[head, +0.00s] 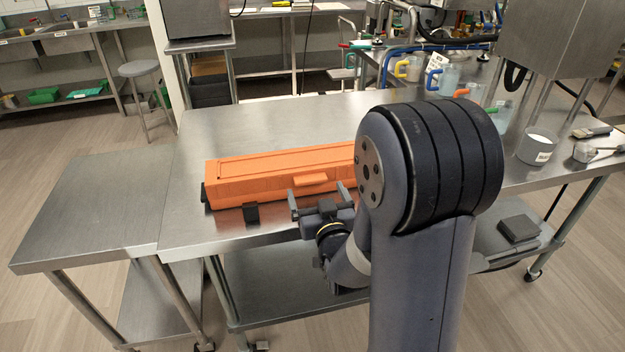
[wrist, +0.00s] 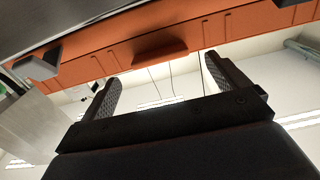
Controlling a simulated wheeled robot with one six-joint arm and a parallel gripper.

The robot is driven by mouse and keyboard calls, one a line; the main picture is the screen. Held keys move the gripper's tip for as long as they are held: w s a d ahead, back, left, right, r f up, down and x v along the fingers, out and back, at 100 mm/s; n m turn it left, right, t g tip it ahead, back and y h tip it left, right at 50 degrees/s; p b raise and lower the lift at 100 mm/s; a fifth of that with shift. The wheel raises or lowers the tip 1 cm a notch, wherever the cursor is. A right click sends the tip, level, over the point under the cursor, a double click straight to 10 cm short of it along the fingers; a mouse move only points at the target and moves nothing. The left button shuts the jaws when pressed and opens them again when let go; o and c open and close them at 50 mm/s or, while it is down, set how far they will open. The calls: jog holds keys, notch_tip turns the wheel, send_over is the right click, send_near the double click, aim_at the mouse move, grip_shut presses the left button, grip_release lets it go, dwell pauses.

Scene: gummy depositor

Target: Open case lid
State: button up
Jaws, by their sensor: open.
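An orange case (head: 270,170) lies long and low on the steel table, its lid down. An orange handle (head: 311,180) juts from its front side. A black latch (head: 251,212) sticks out at the front, left of the handle. My gripper (head: 318,200) is in front of the case, near the handle, with its jaws open and empty. My arm hides the right end of the case. In the wrist view the case front (wrist: 100,62) runs across the top, with the handle (wrist: 160,51) beyond and between the open fingers (wrist: 163,90), apart from them.
The steel table (head: 190,225) is bare around the left end of the case. A lower side table (head: 90,205) adjoins it at left. Coloured-handled jugs (head: 446,78) and a white cup (head: 537,147) stand at right, beyond my arm.

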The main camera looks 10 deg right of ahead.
aim_at(312, 182)
jog(key=shift+w+p, duration=0.3)
jog(key=shift+w, duration=1.95)
